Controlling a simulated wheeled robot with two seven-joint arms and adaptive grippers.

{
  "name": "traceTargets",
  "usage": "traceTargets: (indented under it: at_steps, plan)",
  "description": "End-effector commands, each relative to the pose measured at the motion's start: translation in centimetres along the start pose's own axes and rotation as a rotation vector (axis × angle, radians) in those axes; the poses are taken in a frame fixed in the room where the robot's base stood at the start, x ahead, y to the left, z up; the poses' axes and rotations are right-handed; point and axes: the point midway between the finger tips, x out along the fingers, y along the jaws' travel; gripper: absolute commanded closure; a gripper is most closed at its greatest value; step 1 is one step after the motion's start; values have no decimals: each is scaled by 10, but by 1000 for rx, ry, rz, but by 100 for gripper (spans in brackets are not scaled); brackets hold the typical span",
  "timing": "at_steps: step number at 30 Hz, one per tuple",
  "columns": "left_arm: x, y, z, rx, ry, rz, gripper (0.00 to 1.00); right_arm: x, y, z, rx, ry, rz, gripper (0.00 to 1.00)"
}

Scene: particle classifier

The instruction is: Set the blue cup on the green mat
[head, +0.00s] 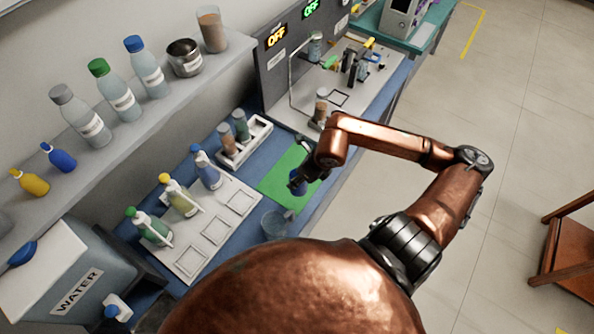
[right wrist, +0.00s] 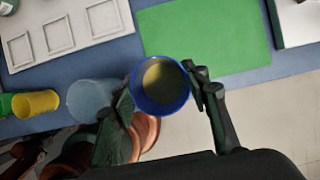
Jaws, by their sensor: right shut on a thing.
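The blue cup (right wrist: 161,87) is held between the two fingers of my right gripper (right wrist: 164,98), seen from above in the right wrist view, with something yellowish inside. In the head view the blue cup (head: 298,184) is partly hidden by my right gripper (head: 298,172) and appears over the lower part of the green mat. The green mat (head: 276,180) lies flat on the blue bench top. In the right wrist view the green mat (right wrist: 205,35) is just beyond the cup, and the cup appears off its near edge. I cannot tell the cup's height. My left gripper is not in view.
A clear cup (head: 273,224) stands near the bench edge. A white tray (head: 215,232) with square outlines and several bottles is left of the mat. A white rack (head: 258,135) with two jars stands behind it. A grey panel (head: 290,55) rises at the back.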

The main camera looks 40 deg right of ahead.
Motion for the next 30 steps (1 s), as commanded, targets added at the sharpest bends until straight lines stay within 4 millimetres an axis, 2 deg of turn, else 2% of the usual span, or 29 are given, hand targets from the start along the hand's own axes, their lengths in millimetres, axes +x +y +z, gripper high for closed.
traceTargets:
  at_steps: [11, 16, 21, 30]
  plan:
    - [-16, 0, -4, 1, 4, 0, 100, 49, -65, 31, 7, -1, 0, 91]
    - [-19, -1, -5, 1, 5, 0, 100, 83, -86, 34, 5, 0, 2, 91]
    - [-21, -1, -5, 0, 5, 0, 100, 106, -99, 35, 2, -1, 2, 91]
    - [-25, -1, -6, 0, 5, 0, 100, 125, -106, 33, 2, 1, 3, 91]
